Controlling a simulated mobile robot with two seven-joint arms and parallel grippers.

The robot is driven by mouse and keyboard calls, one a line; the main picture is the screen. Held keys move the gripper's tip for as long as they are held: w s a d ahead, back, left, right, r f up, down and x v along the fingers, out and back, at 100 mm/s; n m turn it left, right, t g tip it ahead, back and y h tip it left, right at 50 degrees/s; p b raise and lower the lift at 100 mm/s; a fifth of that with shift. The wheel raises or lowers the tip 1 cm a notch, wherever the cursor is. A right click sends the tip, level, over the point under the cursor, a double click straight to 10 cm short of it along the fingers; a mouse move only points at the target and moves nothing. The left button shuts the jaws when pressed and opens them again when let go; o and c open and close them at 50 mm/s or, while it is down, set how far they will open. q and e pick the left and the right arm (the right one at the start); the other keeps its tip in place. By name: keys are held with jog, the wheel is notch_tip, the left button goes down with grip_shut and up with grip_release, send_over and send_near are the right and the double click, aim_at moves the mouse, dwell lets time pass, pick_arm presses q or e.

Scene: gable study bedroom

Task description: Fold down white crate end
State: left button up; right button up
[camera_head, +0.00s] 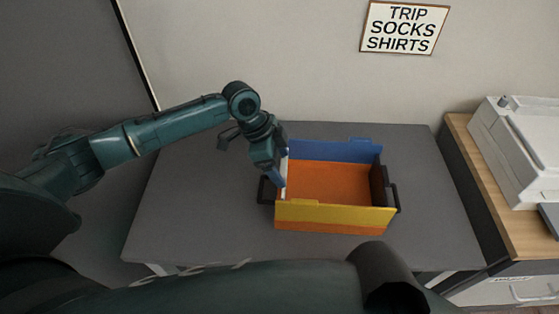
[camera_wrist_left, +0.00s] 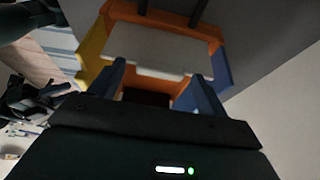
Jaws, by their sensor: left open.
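The crate (camera_head: 335,214) stands on the grey table, with an orange floor and base, a yellow front side, a blue back side and a dark right end. Its white end (camera_head: 284,168) is on the left and looks upright, seen as a narrow strip partly hidden by my gripper. In the left wrist view the white end (camera_wrist_left: 165,48) shows as a broad pale panel. My left gripper (camera_head: 277,181) is at this end, close to its top. Its blue fingers (camera_wrist_left: 157,72) are apart with nothing held between them; contact with the panel is unclear. My right gripper is out of view.
Black handles (camera_head: 396,198) stick out at the crate's ends. The grey table (camera_head: 200,215) is bare around it. A wooden-topped cabinet (camera_head: 487,170) with a white printer-like machine (camera_head: 520,145) stands at the right. A wall sign (camera_head: 405,28) hangs behind.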

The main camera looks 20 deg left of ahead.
pick_arm(q)
jog(key=shift+c, duration=0.5)
jog(key=c, duration=1.3)
